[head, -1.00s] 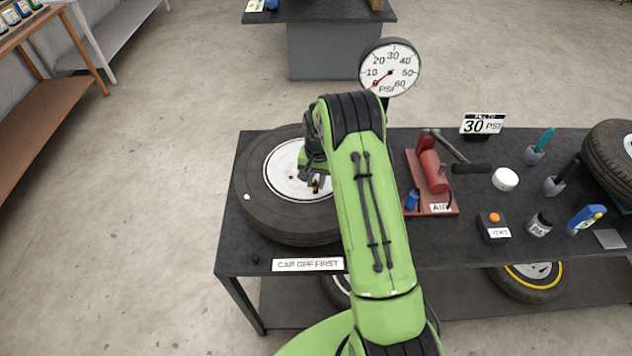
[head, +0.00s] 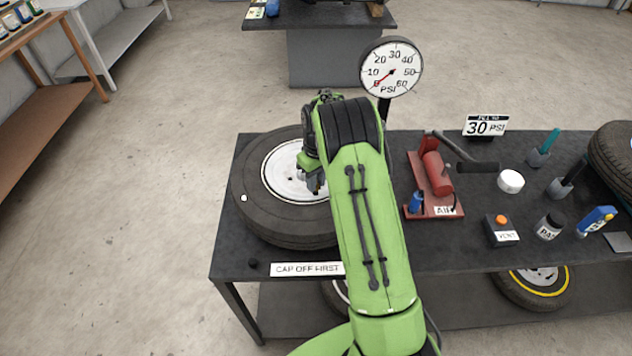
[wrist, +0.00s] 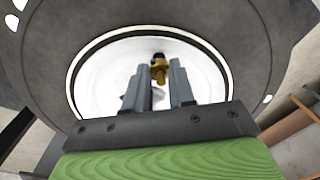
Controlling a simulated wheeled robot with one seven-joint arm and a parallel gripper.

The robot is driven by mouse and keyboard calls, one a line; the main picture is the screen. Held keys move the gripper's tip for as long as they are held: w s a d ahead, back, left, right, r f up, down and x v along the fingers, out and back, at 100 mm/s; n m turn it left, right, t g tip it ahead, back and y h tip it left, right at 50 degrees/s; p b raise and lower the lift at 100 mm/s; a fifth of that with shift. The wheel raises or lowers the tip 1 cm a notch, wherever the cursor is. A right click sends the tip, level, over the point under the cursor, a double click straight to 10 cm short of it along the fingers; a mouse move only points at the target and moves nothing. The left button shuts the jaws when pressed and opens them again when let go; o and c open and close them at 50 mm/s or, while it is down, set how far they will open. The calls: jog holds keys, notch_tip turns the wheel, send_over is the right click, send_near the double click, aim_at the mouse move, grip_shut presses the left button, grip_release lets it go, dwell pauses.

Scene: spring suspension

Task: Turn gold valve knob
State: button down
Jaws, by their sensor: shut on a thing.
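A tyre (head: 252,205) lies flat on the dark bench at the left, with a white wheel disc (head: 278,170) in its middle. The gold valve knob (wrist: 160,69) stands up from the wheel and shows between my finger tips in the wrist view. My gripper (wrist: 159,76) is shut on the gold valve knob. In the head view my gripper (head: 314,185) is over the right part of the wheel, and my wrist and arm cover much of it. The knob cannot be made out clearly there.
A round pressure gauge (head: 391,68) stands behind the tyre, its needle near zero. A red air pump (head: 433,180), a vent button box (head: 501,229) and small bottles stand to the right. A "CAP OFF FIRST" label (head: 307,269) is on the front edge.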

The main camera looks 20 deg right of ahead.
jog(key=shift+n, duration=0.7)
jog(key=c, duration=1)
grip_release()
jog(key=shift+o, duration=0.2)
jog(key=shift+r, duration=0.1)
notch_tip(320, 180, up, 16)
jog(key=p, duration=0.1)
jog(key=shift+w+d+f, duration=0.15)
jog(key=shift+d+f, duration=0.05)
jog(key=shift+d, duration=0.1)
